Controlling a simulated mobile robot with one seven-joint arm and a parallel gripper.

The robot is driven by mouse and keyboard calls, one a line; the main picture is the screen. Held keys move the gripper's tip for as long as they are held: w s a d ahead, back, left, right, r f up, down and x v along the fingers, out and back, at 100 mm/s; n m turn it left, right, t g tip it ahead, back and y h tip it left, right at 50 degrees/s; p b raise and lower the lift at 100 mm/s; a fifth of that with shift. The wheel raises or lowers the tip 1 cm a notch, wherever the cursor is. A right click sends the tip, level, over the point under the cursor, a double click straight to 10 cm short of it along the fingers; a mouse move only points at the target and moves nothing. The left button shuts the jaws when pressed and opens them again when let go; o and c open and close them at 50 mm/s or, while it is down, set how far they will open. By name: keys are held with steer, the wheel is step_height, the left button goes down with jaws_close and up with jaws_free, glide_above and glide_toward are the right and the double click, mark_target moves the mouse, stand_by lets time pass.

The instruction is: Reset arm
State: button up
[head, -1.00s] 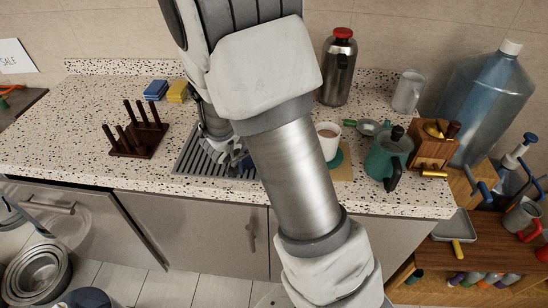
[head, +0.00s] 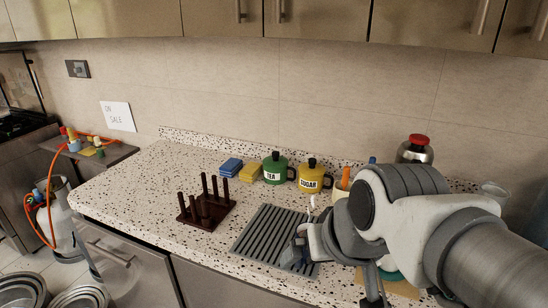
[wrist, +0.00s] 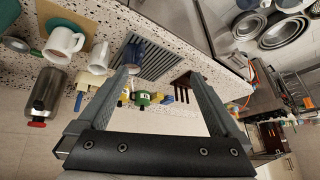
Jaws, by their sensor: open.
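My gripper (wrist: 157,78) is open in the wrist view, its two fingers spread wide with nothing held between them. In the head view my gripper end hangs low over the grey ridged drying mat (head: 262,232), partly hidden by my own wrist and arm. The mat also shows beyond the fingers in the wrist view (wrist: 160,63). A small bluish object (wrist: 135,54) shows near the left finger; I cannot tell what it is or how far below the fingers it lies.
A dark peg rack (head: 207,208), sponges (head: 240,171), a green tea canister (head: 275,168) and a yellow sugar canister (head: 314,175) stand on the speckled counter. A white mug (wrist: 63,43) and steel flask (wrist: 46,93) are near my arm. The counter's left part is clear.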

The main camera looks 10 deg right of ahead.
steer(key=shift+s+d+g+h, duration=0.2)
steer(key=shift+s+d, duration=0.2)
steer(key=shift+s, duration=0.3)
steer(key=shift+s+d+g+h, duration=0.1)
steer(key=shift+s+d+h, duration=0.1)
steer(key=shift+s+d, duration=0.35)
steer(key=shift+s+a, duration=0.15)
